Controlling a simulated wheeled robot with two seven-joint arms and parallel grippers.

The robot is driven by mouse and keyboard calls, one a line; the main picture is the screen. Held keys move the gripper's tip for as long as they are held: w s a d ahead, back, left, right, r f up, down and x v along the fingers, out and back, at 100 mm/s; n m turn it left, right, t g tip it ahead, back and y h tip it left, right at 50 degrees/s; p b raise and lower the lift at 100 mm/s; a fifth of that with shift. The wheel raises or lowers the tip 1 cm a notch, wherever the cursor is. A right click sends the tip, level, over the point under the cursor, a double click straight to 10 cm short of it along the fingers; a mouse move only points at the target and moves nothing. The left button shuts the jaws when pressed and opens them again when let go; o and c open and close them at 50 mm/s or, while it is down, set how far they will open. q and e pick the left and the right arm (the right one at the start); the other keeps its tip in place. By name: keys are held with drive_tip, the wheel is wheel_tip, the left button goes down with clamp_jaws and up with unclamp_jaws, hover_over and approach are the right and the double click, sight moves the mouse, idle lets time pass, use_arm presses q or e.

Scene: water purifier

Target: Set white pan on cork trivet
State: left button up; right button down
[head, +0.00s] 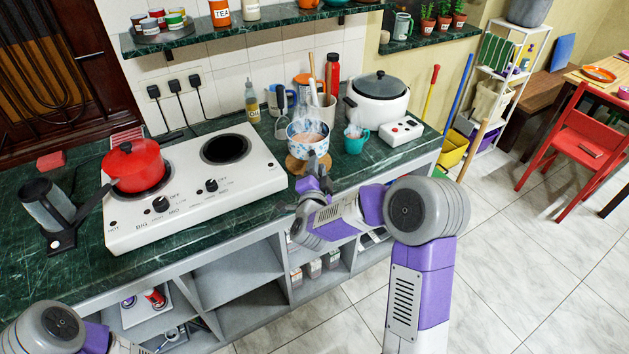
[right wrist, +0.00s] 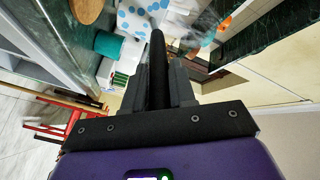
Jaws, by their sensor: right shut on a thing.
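The white pan (head: 308,137) has blue spots, a dark handle and steaming brownish contents. It is in the middle of the head view, and its spotted side shows at the top of the right wrist view (right wrist: 138,14). The round cork trivet (head: 296,165) lies on the counter, partly hidden by the pan; it also shows in the right wrist view (right wrist: 86,9). The pan looks raised over or just behind the trivet; I cannot tell the exact gap. My right gripper (head: 315,180) is shut on the pan's handle (right wrist: 158,62). My left gripper is out of view.
A teal mug (head: 355,138) steams just right of the pan. A white rice cooker (head: 380,98) and a white power box (head: 401,130) stand beyond it. A utensil holder (head: 320,103) is behind. The white stove (head: 195,188) with a red pot (head: 134,164) is to the left.

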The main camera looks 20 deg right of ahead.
wheel_tip(320, 180, down, 5)
drive_tip(key=shift+b, duration=0.7)
drive_tip(key=shift+f+b, duration=0.25)
drive_tip(key=shift+b, duration=0.05)
drive_tip(key=c, duration=0.9)
unclamp_jaws()
